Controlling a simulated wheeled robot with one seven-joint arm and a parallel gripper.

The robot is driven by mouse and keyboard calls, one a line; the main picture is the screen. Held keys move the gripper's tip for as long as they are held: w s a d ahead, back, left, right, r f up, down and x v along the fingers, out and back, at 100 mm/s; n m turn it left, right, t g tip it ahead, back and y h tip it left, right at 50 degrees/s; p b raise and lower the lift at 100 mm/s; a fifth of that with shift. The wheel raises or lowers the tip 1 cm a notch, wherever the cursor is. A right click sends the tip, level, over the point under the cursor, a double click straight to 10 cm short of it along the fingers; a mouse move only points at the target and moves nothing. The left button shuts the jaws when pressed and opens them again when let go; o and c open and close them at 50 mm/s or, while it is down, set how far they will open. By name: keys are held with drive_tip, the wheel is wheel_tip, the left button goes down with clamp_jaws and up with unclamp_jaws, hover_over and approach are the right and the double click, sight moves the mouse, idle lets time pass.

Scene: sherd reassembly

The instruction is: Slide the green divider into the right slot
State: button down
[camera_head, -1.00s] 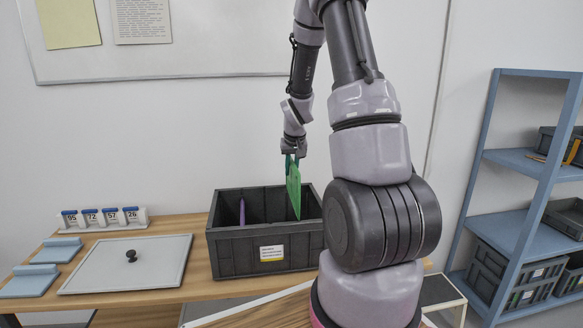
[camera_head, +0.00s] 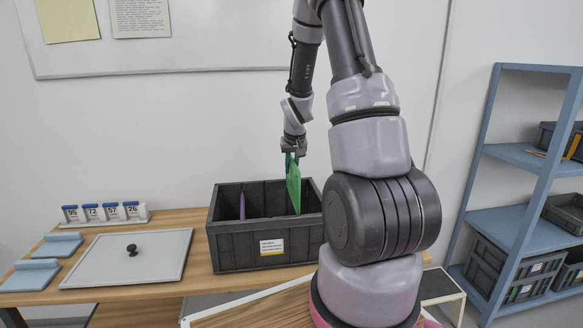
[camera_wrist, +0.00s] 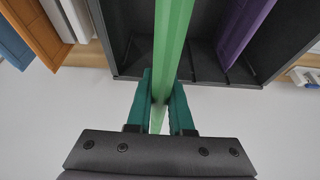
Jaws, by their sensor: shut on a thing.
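The green divider (camera_head: 294,188) is a thin upright plate held over the right part of the dark grey bin (camera_head: 232,262). Its lower part overlaps the bin's opening; its bottom edge and the slot are not clear. My gripper (camera_head: 292,154) is shut on its upper end, above the bin's rim. In the wrist view, the teal fingers of my gripper (camera_wrist: 161,100) pinch the green divider (camera_wrist: 173,45), which runs into the bin (camera_wrist: 128,68). A purple divider (camera_head: 242,205) stands in the bin's left part; it also shows in the wrist view (camera_wrist: 245,32).
A grey lid (camera_head: 160,262) with a black knob lies left of the bin on the wooden table (camera_head: 185,217). Blue pieces (camera_head: 58,245) and a row of number tags (camera_head: 104,212) are further left. A blue shelf (camera_head: 520,160) with bins stands at the right.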

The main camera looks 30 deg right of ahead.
sight(291, 188)
drive_tip(key=shift+f, duration=4.05)
wheel_tip(291, 188, down, 9)
drive_tip(key=shift+r, duration=0.2)
drive_tip(key=c, duration=0.7)
unclamp_jaws()
drive_tip(key=shift+c, duration=0.2)
drive_tip(key=v, duration=1.1)
